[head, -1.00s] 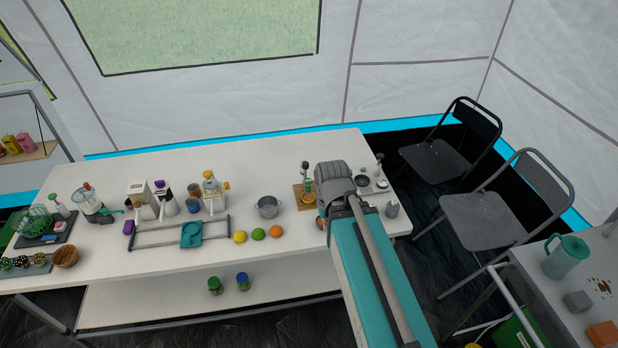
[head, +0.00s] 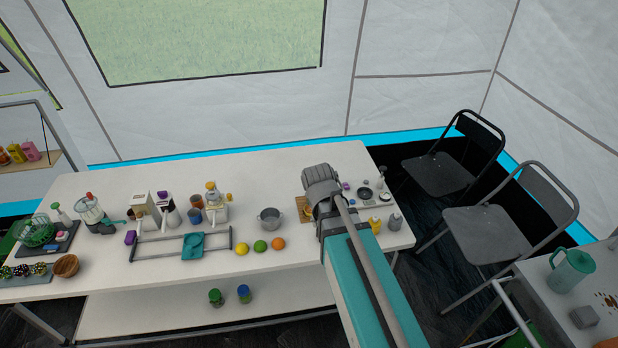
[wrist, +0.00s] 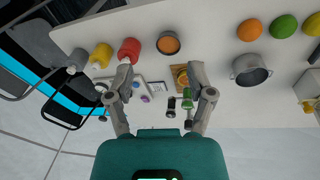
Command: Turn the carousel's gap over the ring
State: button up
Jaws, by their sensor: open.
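A small wooden board (head: 302,208) shows on the table at the left edge of my arm in the head view. The right finger, in that view, overlaps the edge of the device area. In the head view my arm hides the fingertips.
A grey pot (head: 269,218) stands left of my arm, with an orange (head: 278,243) and other fruit in front. To the right are a yellow bottle (head: 375,225) and a grey bottle (head: 394,222). A red bottle (wrist: 129,50) and a bowl (wrist: 169,43) show in the wrist view.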

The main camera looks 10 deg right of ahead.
jog(key=w+a+r+m+t+h, duration=0.1)
jog(key=w+a+m, duration=0.1)
jog(key=w, duration=0.5)
jog(key=w+a+r+m+t+h, duration=0.1)
jog(key=w+a+m+t+h, duration=0.1)
jog(key=w, duration=0.4)
jog(key=w+a+r+m+t+h+b, duration=0.1)
jog(key=w+a+r+m+t, duration=0.1)
jog(key=w, duration=0.5)
jog(key=shift+w+a+m+h, duration=0.3)
jog(key=shift+a+m, duration=0.1)
jog(key=shift+a, duration=0.05)
jog(key=shift+f, duration=0.15)
jog(key=b+x, duration=0.5)
jog(key=x, duration=0.1)
jog(key=b+x, duration=0.4)
jog(key=x, duration=0.3)
jog(key=shift+w+d+b, duration=0.15)
jog(key=shift+w+b, duration=0.2)
jog(key=shift+b, duration=0.05)
grip_shut()
